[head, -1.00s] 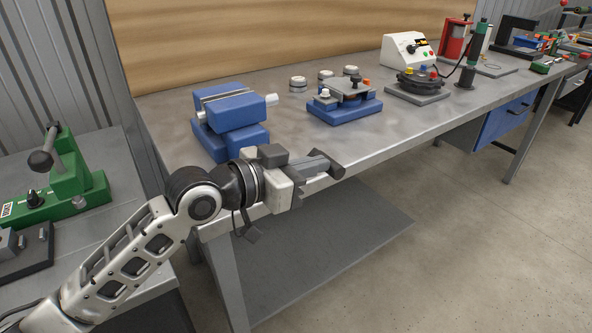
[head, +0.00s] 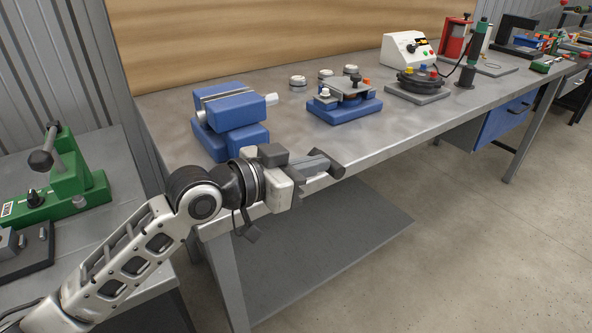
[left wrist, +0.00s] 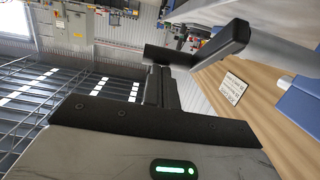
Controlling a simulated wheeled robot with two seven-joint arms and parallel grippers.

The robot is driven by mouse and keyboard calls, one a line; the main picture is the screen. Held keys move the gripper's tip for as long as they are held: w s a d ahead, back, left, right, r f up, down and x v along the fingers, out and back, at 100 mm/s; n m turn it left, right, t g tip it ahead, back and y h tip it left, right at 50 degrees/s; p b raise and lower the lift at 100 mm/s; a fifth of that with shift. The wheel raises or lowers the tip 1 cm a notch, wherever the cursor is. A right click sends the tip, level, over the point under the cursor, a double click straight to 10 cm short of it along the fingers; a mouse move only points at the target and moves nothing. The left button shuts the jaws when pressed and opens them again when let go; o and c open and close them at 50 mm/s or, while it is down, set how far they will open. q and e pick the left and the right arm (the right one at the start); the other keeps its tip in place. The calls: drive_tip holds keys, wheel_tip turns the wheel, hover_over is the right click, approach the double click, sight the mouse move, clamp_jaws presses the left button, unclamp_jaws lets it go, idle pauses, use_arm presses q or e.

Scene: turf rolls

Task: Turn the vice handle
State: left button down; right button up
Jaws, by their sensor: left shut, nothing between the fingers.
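The blue vice (head: 231,112) stands on the left end of the grey workbench. My left gripper (head: 336,166) is shut and empty. It is at the bench's front edge, in front and to the right of the vice, apart from it. In the left wrist view the dark fingers (left wrist: 195,60) show, and a blue part (left wrist: 299,100), likely of the vice, is at the right edge. My right gripper is not in view.
A blue fixture (head: 344,105) stands right of the vice, with several small round pieces (head: 298,81) behind. A rotary device (head: 418,84) and white control box (head: 408,50) stand farther right. A green press (head: 66,178) is on the left table.

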use_arm(q)
drive_tip(key=shift+s+d+f, duration=0.1)
drive_tip(key=shift+d+f, duration=0.15)
drive_tip(key=shift+f, duration=0.25)
drive_tip(key=r+v, duration=0.1)
drive_tip(key=v, duration=1.3)
wheel_tip(320, 180, down, 14)
drive_tip(key=s+n+t+y, duration=0.2)
drive_tip(key=n+y, duration=0.2)
drive_tip(key=n, duration=0.1)
drive_tip(key=s+a+f+n+y, duration=0.2)
drive_tip(key=s+f+y, duration=0.1)
drive_tip(key=s+f, duration=0.2)
drive_tip(key=s+a+f+n+y, duration=0.1)
drive_tip(key=s+f, duration=0.4)
drive_tip(key=f, duration=0.5)
drive_tip(key=shift+s+a+n+g+y, duration=0.25)
drive_tip(key=shift+a+n+g+y, duration=0.15)
drive_tip(key=shift+a+y, duration=0.45)
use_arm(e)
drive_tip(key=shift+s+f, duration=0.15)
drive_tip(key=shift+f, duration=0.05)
